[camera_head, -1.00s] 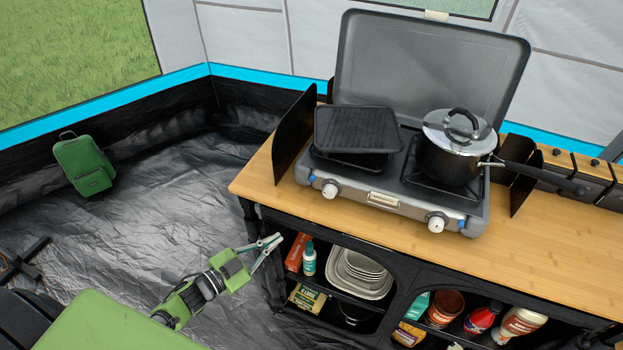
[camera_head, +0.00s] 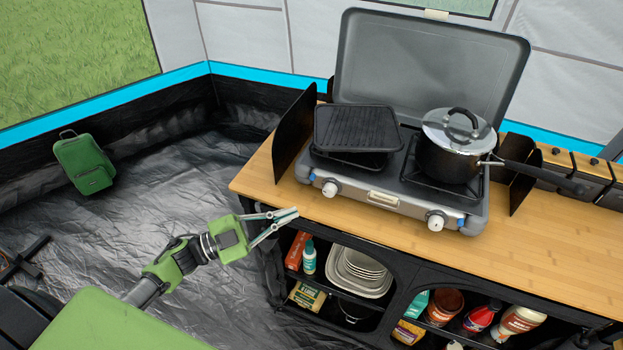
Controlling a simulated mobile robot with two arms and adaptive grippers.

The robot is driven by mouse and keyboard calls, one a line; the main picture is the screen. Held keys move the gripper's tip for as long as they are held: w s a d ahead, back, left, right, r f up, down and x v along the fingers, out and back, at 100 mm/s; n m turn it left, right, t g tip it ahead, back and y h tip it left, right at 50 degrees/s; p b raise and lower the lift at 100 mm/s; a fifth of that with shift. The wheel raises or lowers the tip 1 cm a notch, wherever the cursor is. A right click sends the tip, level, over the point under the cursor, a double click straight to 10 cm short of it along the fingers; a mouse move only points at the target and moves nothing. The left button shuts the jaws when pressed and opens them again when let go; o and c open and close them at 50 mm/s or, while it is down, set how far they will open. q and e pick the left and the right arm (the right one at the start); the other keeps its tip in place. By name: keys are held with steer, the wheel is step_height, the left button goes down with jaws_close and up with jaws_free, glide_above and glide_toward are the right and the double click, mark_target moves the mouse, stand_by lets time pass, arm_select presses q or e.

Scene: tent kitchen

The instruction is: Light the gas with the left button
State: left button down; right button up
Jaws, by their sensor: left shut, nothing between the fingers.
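A grey camping gas stove (camera_head: 402,199) stands on the wooden counter with its lid up. Its front has a left white knob (camera_head: 330,189) and a right white knob (camera_head: 436,222). A small blue button (camera_head: 312,178) sits beside the left knob, and another blue button (camera_head: 461,223) beside the right knob. My left gripper (camera_head: 293,213) is shut and empty, its tips at the counter's front edge, below and left of the left knob and apart from it. My right gripper is not in view.
A black griddle (camera_head: 358,128) covers the left burner. A lidded pot (camera_head: 447,157) stands on the right one, its handle pointing right. A black side shield (camera_head: 294,134) stands left of the stove. The front strip of the counter (camera_head: 540,255) is clear.

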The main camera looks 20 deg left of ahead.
mark_target(313, 177)
arm_select(q)
steer(key=w+b, duration=0.3)
steer(key=w, duration=0.3)
steer(key=shift+w+d+f, duration=0.1)
steer(key=shift+w+f, duration=0.05)
steer(key=shift+w, duration=0.2)
steer(key=shift+w+b, duration=0.5)
steer(key=shift+w, duration=0.45)
steer(key=shift+w, duration=0.15)
steer(key=shift+w, duration=0.25)
steer(key=shift+w+b, duration=0.4)
stand_by(0.9)
steer(key=shift+s, duration=0.1)
steer(key=shift+s+p, duration=0.55)
steer(key=shift+s, duration=0.2)
